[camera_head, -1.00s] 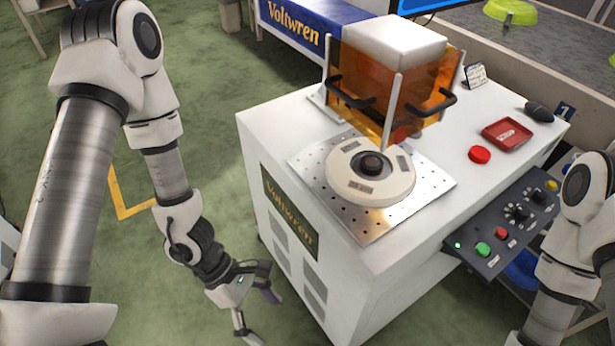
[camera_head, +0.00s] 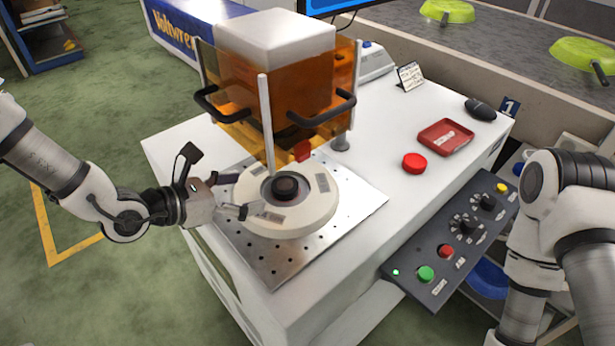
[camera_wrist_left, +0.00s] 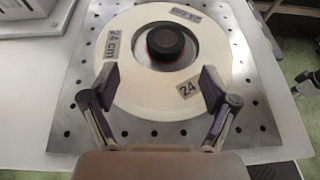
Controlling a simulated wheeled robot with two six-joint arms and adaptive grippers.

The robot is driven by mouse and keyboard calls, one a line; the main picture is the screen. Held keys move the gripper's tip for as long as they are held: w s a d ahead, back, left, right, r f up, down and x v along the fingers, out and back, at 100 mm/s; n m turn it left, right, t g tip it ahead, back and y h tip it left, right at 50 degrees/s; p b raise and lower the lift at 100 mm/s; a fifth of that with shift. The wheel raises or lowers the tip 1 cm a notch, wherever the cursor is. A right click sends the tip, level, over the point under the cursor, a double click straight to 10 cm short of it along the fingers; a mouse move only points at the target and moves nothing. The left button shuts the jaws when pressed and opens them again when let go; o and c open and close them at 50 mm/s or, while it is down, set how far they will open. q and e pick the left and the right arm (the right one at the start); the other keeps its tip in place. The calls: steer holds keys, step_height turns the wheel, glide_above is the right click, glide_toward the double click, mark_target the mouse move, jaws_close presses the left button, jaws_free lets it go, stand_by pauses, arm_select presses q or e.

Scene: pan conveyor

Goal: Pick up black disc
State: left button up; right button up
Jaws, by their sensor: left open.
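The black disc (camera_head: 285,188) sits in the middle of a round cream ring (camera_head: 310,207) on a perforated metal plate (camera_head: 275,262). In the left wrist view the disc (camera_wrist_left: 165,44) lies ahead of the fingers, in the ring's recess. My left gripper (camera_head: 240,195) is open and empty at the ring's left edge, and the disc is apart from it. In the left wrist view its two fingers (camera_wrist_left: 155,90) are spread over the near part of the ring. My right arm is at the right, with its gripper out of view.
An orange transparent guard (camera_head: 235,85) with black handles and a white top stands just behind the ring. A red button (camera_head: 414,163), red tray (camera_head: 445,137), black mouse (camera_head: 480,109) and control panel (camera_head: 455,235) are to the right. Green pans (camera_head: 585,55) lie on the conveyor behind.

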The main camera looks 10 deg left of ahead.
mark_target(275, 191)
arm_select(q)
steer(key=shift+w+d+f, duration=0.35)
steer(key=x, duration=0.5)
steer(key=shift+d+f, duration=0.1)
steer(key=shift+d, duration=0.5)
steer(key=shift+b, duration=0.3)
steer(key=shift+f, duration=0.1)
steer(key=shift+c, duration=0.4)
steer(key=shift+s, duration=0.15)
steer(key=c, duration=1.3)
